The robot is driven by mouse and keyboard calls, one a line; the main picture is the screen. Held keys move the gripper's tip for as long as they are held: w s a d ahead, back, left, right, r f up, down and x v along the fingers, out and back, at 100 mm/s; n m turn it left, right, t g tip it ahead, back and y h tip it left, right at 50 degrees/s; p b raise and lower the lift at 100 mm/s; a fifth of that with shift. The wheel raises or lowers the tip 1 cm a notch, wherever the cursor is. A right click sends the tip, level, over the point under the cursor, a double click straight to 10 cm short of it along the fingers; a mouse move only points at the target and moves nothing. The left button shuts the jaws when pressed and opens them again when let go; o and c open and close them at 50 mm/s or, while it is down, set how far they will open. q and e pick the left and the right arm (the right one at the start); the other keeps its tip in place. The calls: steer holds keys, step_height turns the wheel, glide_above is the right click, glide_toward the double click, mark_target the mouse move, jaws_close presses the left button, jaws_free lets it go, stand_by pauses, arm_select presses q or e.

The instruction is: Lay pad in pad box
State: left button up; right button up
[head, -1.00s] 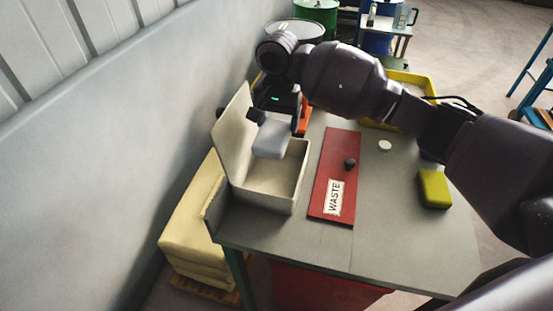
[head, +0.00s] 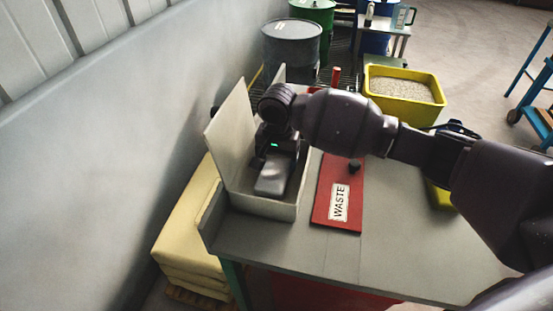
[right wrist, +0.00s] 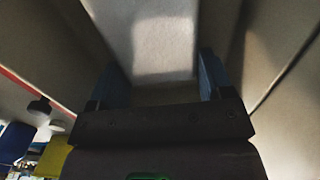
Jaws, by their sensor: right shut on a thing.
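The pad box (head: 272,206) is a cream open box with its lid (head: 230,135) standing up at the left, on the grey table. My right gripper (head: 270,168) reaches down into the box. It is shut on the grey pad (head: 272,180), which is inside the box walls. In the right wrist view the pad (right wrist: 163,40) lies between the two fingers (right wrist: 160,85). I cannot tell whether the pad touches the box floor. My left gripper is not in view.
A red waste lid (head: 325,215) with a dark knob lies right of the box. A yellow tub of granules (head: 403,92) stands at the back, and a grey drum (head: 292,45) behind the box. A yellow block (head: 438,196) is partly behind my arm. The front table is clear.

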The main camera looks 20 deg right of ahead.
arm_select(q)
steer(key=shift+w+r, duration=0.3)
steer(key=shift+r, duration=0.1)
arm_select(e)
steer(key=shift+r, duration=0.15)
steer(key=o, duration=0.9)
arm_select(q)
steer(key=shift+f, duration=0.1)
arm_select(e)
step_height(320, 180, up, 6)
steer(key=shift+f+p, duration=0.1)
steer(key=shift+p, duration=0.9)
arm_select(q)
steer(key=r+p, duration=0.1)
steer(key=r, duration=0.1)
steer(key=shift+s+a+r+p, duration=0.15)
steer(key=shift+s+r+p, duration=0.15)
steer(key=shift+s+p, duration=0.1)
arm_select(e)
step_height(320, 180, up, 6)
